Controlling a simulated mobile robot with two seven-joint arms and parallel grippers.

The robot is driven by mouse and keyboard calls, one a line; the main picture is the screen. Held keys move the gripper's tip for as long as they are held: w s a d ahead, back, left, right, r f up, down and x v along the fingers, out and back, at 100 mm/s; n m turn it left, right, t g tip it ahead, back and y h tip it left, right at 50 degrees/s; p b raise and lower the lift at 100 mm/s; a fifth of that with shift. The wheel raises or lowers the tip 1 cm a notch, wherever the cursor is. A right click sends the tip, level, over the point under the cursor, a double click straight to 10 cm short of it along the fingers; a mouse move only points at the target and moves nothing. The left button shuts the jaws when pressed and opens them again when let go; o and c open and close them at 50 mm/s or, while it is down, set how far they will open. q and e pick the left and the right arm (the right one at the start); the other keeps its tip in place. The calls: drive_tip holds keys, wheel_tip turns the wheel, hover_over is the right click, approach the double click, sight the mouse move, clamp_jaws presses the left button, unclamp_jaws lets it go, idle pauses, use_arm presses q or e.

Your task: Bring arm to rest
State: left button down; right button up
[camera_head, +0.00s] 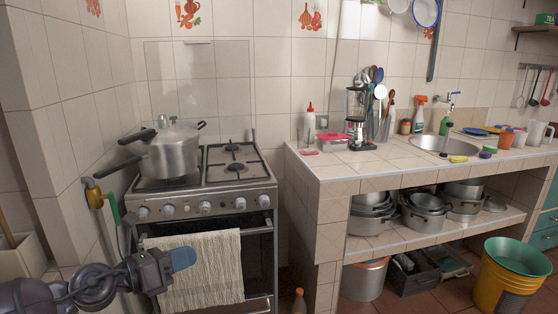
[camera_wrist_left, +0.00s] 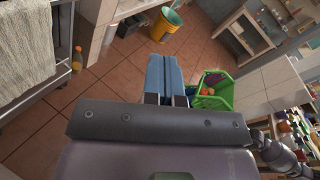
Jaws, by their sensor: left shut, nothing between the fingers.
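My left gripper (camera_head: 182,259) comes in from the lower left in the head view, in front of the stove. Its blue fingers lie together, shut and empty, close before the towel (camera_head: 208,272) on the oven door; I cannot tell whether they touch it. In the left wrist view the blue fingers (camera_wrist_left: 165,75) are side by side above the brown floor, with nothing between them. The left arm (camera_head: 85,290) is bent low at the picture's lower left edge. My right gripper is not in the head view.
A pressure cooker (camera_head: 170,150) stands on the stove (camera_head: 205,205). The tiled counter (camera_head: 400,160) to the right holds a blender and utensils, with pots on its shelf. A yellow bucket (camera_head: 505,285) stands on the floor. A green basket (camera_wrist_left: 212,90) shows in the wrist view.

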use_arm(q)
drive_tip(key=s+a+f+m+y+p, duration=0.2)
drive_tip(key=s+a+f+m+y, duration=0.2)
drive_tip(key=s+f+m, duration=0.8)
drive_tip(key=s+a+f+m+y+p, duration=0.2)
drive_tip(key=s+f+m+y, duration=0.7)
drive_tip(key=s+m, duration=1)
wheel_tip(320, 180, down, 4)
drive_tip(key=shift+s+a+r+p, duration=0.15)
drive_tip(key=shift+s+a+p, duration=0.25)
drive_tip(key=shift+s+a, duration=0.65)
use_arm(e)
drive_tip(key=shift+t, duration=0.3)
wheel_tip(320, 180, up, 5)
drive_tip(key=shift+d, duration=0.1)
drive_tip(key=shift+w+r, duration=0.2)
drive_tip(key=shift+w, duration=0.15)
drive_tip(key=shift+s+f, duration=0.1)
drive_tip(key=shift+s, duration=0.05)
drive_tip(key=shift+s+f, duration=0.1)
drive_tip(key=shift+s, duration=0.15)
